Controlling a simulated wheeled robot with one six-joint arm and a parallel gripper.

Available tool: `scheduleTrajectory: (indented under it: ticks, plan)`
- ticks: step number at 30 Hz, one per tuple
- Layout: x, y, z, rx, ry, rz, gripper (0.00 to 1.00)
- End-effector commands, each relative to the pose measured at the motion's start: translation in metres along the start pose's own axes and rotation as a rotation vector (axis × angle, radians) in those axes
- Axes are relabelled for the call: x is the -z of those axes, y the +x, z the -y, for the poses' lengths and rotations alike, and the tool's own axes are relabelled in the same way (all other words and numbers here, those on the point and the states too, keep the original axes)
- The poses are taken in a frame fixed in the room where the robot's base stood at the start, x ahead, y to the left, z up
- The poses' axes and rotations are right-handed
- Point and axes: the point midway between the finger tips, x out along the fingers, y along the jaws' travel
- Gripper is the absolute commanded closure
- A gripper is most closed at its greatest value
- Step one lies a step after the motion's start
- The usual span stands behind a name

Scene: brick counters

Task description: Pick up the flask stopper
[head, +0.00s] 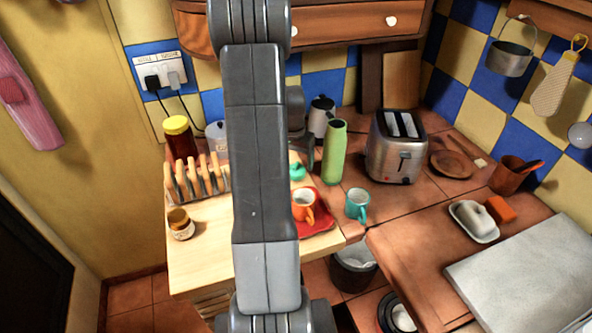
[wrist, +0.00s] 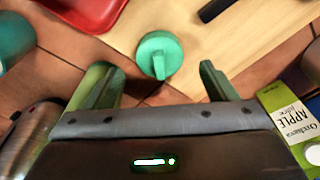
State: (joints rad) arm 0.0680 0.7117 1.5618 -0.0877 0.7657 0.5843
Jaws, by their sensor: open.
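The flask stopper (wrist: 158,50) is a round teal cap with a raised ridge across its top. In the wrist view it lies near the edge of the pale wooden board, between and just beyond my fingertips. In the head view the stopper (head: 297,172) shows just right of my arm. My gripper (wrist: 158,70) is open, with green fingers spread to either side of the stopper and nothing held. I cannot tell its exact height above the stopper. The green flask (head: 334,153) stands upright and open-topped to the right of the stopper in the head view.
An orange mug (head: 303,204) stands on a red tray (head: 321,220) close by, with a teal mug (head: 357,205) to its right. A toaster (head: 397,150) stands farther right. A juice carton (wrist: 292,122) is right of my gripper. A toast rack (head: 196,180) stands left.

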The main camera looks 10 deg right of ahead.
Motion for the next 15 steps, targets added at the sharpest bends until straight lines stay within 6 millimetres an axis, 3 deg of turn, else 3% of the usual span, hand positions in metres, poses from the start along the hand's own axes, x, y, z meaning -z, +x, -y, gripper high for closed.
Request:
scheduleTrajectory:
  ticks: [7, 15]
  plan:
    - [0.001, 0.028, -0.001, -0.001, 0.000, 0.002, 0.21]
    - [0.001, 0.033, 0.000, 0.000, 0.000, 0.000, 0.21]
